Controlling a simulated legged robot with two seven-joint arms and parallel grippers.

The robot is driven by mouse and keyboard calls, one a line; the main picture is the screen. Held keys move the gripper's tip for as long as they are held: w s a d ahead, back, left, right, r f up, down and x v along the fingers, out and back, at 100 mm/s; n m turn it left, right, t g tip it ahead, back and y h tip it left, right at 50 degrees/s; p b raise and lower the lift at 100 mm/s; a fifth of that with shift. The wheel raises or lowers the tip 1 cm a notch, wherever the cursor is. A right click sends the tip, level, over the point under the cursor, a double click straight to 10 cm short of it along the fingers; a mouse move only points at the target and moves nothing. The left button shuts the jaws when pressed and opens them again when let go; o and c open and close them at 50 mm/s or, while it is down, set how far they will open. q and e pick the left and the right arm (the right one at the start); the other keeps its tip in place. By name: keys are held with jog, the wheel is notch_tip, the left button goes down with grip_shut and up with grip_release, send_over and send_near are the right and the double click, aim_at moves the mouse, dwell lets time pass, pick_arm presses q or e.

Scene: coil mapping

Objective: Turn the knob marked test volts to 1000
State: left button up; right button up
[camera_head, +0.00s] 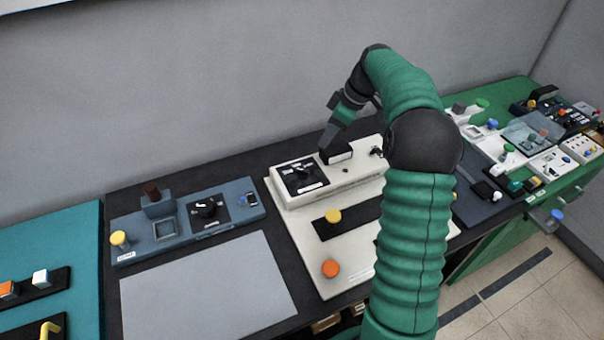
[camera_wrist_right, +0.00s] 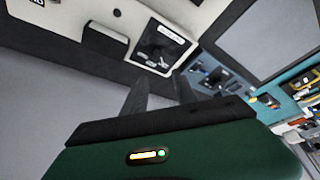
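A white instrument box (camera_head: 335,185) stands on the dark bench. A black panel with a dark knob (camera_head: 303,173) is at its left end; the same knob shows in the wrist view (camera_wrist_right: 163,42). A second dark knob (camera_head: 207,208) sits on a blue-grey box (camera_head: 240,190) to the left. The markings are too small to read. My right gripper (camera_head: 328,142) hangs above and behind the white box, right of its knob and apart from it. In the wrist view its two dark fingers (camera_wrist_right: 160,88) are apart with nothing between them. My left gripper is not in view.
A black block (camera_head: 337,155) stands on the white box near my right gripper. A yellow button (camera_head: 333,216) and an orange button (camera_head: 331,268) are in front. A grey mat (camera_head: 205,290) lies at left. A green bench (camera_head: 500,235) with several devices is at right.

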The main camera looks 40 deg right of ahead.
aim_at(303, 170)
jog(key=x, duration=1.6)
jog(key=shift+w+a+f, duration=0.15)
jog(key=shift+c, duration=0.4)
jog(key=shift+c, duration=1.2)
grip_shut()
